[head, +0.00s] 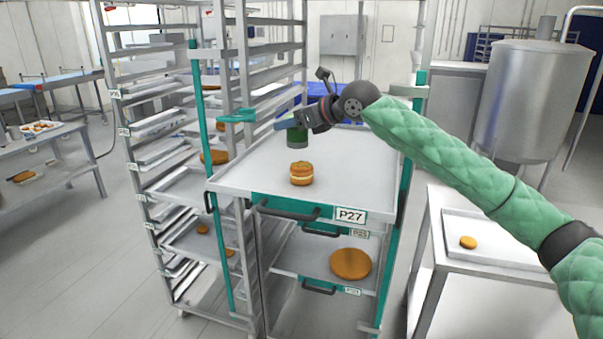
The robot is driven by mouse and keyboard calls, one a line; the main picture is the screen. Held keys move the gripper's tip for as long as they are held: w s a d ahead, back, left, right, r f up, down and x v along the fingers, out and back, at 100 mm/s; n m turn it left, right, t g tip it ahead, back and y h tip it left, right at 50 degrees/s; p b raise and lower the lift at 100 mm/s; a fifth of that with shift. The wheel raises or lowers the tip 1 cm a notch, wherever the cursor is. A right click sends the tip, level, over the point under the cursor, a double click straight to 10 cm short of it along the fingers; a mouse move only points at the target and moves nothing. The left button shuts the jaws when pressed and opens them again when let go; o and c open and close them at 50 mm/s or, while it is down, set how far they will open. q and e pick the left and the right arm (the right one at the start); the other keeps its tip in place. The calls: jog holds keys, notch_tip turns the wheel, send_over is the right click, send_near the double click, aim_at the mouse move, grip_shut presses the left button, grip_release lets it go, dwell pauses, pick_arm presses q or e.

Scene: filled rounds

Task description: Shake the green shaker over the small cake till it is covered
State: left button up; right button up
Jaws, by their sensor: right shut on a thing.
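The small cake (302,174) is a round, golden-brown, layered cake with a pale band in its middle. It stands upright near the front of the top tray (241,177) of the cart marked P27. My right gripper (290,124) is shut on the green shaker (297,136), behind the cake in the head view. The shaker looks upright; its upper part is partly hidden by the gripper. I cannot tell whether its base touches the tray. Whether anything lies on the cake's top is too small to tell. My left gripper is not in view.
A tall rack (157,178) with several trays stands left of the cart. A large flat round cake (350,264) lies on the shelf below. A side table at right holds a tray with a small round item (468,242). The top tray's right side is clear.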

jog(key=shift+d, duration=0.1)
jog(key=shift+d+b, duration=0.3)
jog(key=shift+d, duration=0.5)
jog(key=shift+a+r, duration=0.1)
jog(key=shift+a, duration=0.9)
jog(key=shift+d, duration=0.15)
